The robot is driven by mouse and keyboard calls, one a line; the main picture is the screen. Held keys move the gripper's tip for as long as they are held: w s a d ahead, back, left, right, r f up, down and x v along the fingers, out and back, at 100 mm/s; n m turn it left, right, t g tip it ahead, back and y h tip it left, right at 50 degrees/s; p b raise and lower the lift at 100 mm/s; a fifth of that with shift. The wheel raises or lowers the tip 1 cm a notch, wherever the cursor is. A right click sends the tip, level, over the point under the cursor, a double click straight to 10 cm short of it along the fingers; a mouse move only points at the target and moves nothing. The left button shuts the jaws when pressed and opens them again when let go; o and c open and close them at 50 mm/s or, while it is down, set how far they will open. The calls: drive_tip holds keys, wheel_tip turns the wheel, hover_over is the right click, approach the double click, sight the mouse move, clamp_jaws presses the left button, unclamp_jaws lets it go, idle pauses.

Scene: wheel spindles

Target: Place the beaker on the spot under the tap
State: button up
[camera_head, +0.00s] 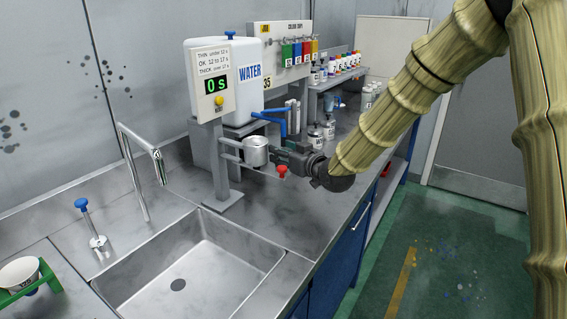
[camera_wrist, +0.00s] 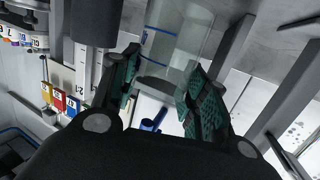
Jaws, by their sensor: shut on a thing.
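The beaker (camera_wrist: 178,38) is a clear, see-through vessel between my gripper's fingers in the wrist view. In the head view it shows as a small greyish cup (camera_head: 256,151) at the tip of my gripper (camera_head: 279,155). My gripper, also seen in the wrist view (camera_wrist: 160,85), is shut on it. The beaker is beside the grey post of the timer stand, in front of the white water tank (camera_head: 250,80). A blue tap (camera_head: 270,119) on the tank is just above and behind it. A marked spot under the tap cannot be made out.
The timer display (camera_head: 217,83) reads 0 s. A red knob (camera_head: 282,171) is close below my gripper. The sink (camera_head: 185,268) with its metal faucet (camera_head: 141,175) lies at front left. Colour taps (camera_head: 297,51) and small pots (camera_head: 330,127) stand farther back.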

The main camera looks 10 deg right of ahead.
drive_tip(key=shift+w+f, duration=0.15)
drive_tip(key=shift+f, duration=1.6)
drive_tip(key=shift+f, duration=0.15)
drive_tip(key=o, duration=0.9)
drive_tip(key=v, duration=1.2)
drive_tip(key=shift+b, duration=0.3)
